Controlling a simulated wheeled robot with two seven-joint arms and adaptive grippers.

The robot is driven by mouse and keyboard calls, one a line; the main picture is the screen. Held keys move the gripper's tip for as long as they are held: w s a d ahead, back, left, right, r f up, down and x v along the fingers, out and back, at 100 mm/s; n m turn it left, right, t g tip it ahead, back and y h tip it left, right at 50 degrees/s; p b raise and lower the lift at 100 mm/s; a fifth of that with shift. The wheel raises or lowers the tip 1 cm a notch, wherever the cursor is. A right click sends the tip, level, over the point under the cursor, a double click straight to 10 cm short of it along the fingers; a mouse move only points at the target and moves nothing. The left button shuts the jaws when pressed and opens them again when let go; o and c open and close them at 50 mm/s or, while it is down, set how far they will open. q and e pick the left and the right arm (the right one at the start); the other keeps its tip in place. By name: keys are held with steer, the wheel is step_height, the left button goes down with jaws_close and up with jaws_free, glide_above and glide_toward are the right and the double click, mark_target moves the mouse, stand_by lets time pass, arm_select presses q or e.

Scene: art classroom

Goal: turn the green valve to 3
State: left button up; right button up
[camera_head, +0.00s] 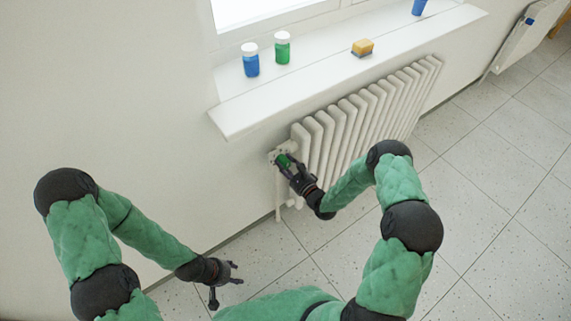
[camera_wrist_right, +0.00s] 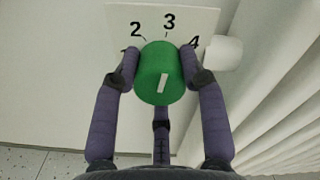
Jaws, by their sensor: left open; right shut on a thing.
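The green valve (camera_head: 283,161) is a round knob at the near end of the radiator. In the right wrist view the green valve (camera_wrist_right: 160,68) has a white mark on its face, pointing up and leaning slightly right, roughly toward the 3. A white plate (camera_wrist_right: 192,17) behind it shows 2, 3 and 4; other digits are not in view. My right gripper (camera_wrist_right: 160,62) is shut on the valve, one finger on each side. It also shows in the head view (camera_head: 289,167). My left gripper (camera_head: 225,284) is open and empty, low and left of the radiator.
The white ribbed radiator (camera_head: 350,128) stands under a windowsill (camera_head: 330,76). The sill holds a blue jar (camera_head: 250,64), a green jar (camera_head: 282,52), a yellow sponge (camera_head: 362,47) and a blue cup (camera_head: 419,7). The tiled floor (camera_head: 500,190) at the right is clear.

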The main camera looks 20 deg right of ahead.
steer(key=shift+s+a, duration=0.1)
steer(key=shift+a, duration=0.1)
steer(key=o, duration=1.1)
steer(key=shift+o, duration=0.2)
steer(key=shift+d, duration=0.1)
steer(key=v, duration=1.2)
